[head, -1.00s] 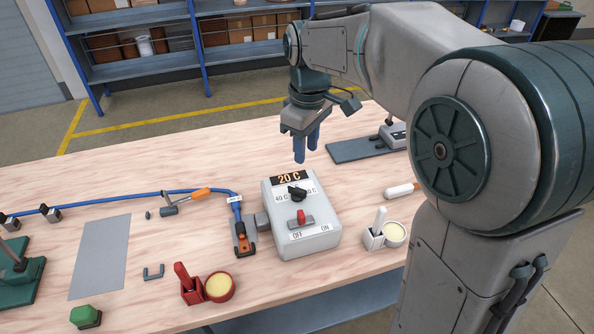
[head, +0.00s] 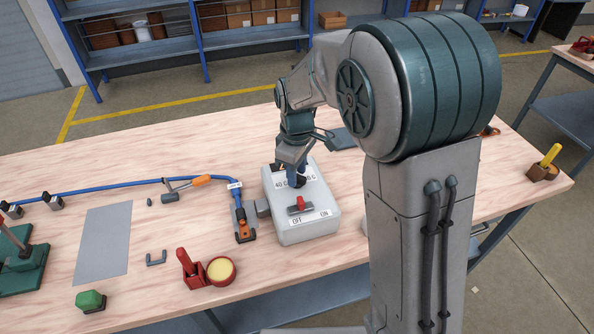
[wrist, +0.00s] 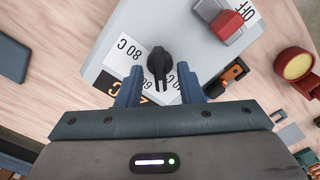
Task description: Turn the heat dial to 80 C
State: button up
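A grey control box (head: 312,228) stands on the table, with a black heat dial (wrist: 160,66) on its top face. An "80 C" label (wrist: 130,46) is left of the dial in the wrist view, and a partly covered "60" label is below it. My gripper (head: 297,180) is low over the dial in the head view. In the wrist view its two blue fingers are apart, on either side of the dial's lower part, with gaps showing. The orange display (wrist: 112,84) is mostly hidden, so its reading cannot be made out.
A red switch (wrist: 228,26) sits on the same box near the OFF/ON label.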

jog(key=shift+f, duration=0.35)
grip_shut()
